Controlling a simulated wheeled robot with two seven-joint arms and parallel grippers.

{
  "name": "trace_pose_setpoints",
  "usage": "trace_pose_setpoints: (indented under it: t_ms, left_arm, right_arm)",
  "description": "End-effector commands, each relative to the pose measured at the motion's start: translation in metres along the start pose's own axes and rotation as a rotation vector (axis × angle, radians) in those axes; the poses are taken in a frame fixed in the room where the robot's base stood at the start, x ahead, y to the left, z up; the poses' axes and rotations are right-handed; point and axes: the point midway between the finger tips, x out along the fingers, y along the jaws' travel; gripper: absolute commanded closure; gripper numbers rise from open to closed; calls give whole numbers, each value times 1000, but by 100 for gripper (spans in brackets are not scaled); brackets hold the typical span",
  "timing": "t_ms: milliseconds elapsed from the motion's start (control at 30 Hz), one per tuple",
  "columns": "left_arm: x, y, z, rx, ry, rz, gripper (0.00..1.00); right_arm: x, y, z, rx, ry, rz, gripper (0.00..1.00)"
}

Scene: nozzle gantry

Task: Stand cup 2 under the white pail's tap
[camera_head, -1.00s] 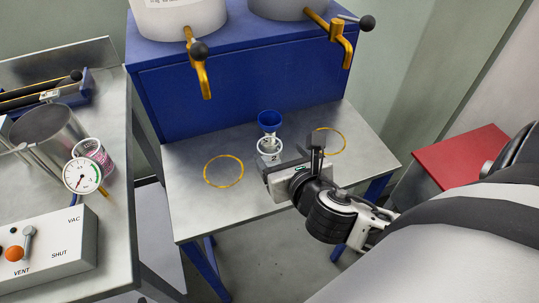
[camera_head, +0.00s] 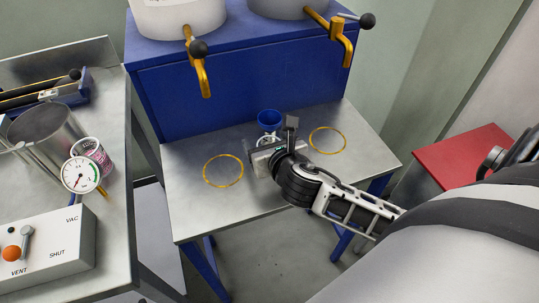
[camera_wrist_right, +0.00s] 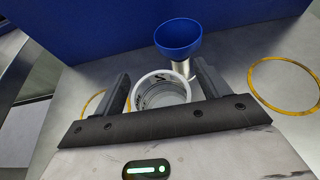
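Cup 2 (camera_wrist_right: 160,92) is a pale, open-topped cup on the steel table, mostly hidden behind my gripper in the head view. My right gripper (camera_head: 265,150) is low at the table. In the right wrist view its two fingers (camera_wrist_right: 165,92) stand open on either side of the cup, with a gap visible at least on the right. The white pail (camera_head: 178,16) is on the blue stand at upper left. Its brass tap (camera_head: 202,75) hangs above and behind the left yellow ring (camera_head: 223,184), which is empty. My left gripper is not in view.
A blue funnel (camera_wrist_right: 178,35) on a metal body stands just behind the cup. A grey pail (camera_head: 285,8) with another brass tap (camera_head: 341,40) is at right, above an empty right yellow ring (camera_head: 343,149). A side bench with a gauge (camera_head: 80,174) is at left.

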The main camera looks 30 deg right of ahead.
Motion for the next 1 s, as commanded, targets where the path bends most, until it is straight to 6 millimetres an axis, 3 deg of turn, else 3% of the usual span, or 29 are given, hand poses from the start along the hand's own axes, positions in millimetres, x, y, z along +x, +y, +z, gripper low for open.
trace_pose_setpoints:
  t_ms: [33, 167, 533, 767, 867, 1000]
  left_arm:
    - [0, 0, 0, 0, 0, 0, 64]
    - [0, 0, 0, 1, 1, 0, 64]
    - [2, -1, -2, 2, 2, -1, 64]
    - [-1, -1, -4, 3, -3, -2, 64]
    - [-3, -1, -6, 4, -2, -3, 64]
    - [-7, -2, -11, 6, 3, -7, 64]
  right_arm:
    - [0, 0, 0, 0, 0, 0, 36]
    - [0, 0, 0, 0, 0, 0, 73]
    - [-2, 0, 3, -1, -1, 1, 77]
    - [-11, 0, 26, -2, -5, 1, 77]
    - [-26, 3, 38, -1, -3, 4, 77]
    - [-63, 10, 58, 2, -2, 5, 77]
